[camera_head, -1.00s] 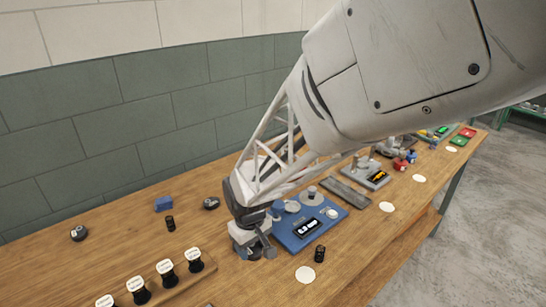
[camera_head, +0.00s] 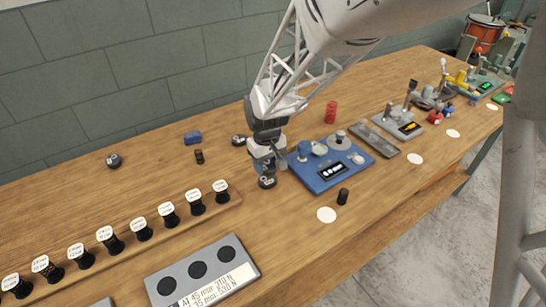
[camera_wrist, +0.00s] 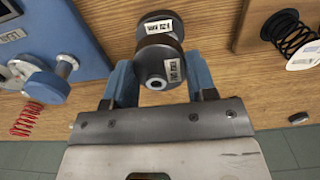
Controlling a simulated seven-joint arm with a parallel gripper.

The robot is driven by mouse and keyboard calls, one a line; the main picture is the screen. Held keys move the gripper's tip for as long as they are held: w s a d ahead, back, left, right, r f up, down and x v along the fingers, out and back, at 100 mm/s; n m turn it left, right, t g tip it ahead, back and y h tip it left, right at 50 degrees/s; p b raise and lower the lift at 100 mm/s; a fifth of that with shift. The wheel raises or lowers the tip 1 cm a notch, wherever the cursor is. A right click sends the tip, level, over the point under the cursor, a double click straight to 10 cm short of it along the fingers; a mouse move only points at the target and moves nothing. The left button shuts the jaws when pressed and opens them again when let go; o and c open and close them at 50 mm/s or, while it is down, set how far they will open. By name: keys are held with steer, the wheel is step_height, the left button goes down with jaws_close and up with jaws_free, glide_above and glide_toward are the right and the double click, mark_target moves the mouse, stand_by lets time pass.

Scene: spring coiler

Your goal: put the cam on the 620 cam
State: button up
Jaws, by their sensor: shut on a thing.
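My gripper (camera_wrist: 160,85) is shut on a dark round cam (camera_wrist: 158,66) with a white label and a bright centre bore. A second dark cam (camera_wrist: 156,24) with a white label shows just beyond it in the wrist view, over the wooden bench. I cannot tell whether the two touch, and their labels are too small to read. In the head view my gripper (camera_head: 265,158) is low over the bench, left of the blue device, with a dark cam (camera_head: 267,182) right below it. The held cam is mostly hidden there by the fingers.
The blue device (camera_head: 312,180) with posts and a display stands close on the right. A rack (camera_head: 232,199) of white-topped springs is at front left. Two other dark round pieces (camera_head: 113,160) (camera_head: 238,140), a blue block (camera_head: 192,138) and a red spring (camera_head: 331,112) lie behind.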

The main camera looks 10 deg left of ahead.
mark_target(267, 164)
steer(key=shift+f, duration=1.75)
steer(key=shift+f, duration=0.1)
steer(key=o, duration=1.1)
step_height(267, 164, up, 12)
steer(key=shift+r, duration=0.1)
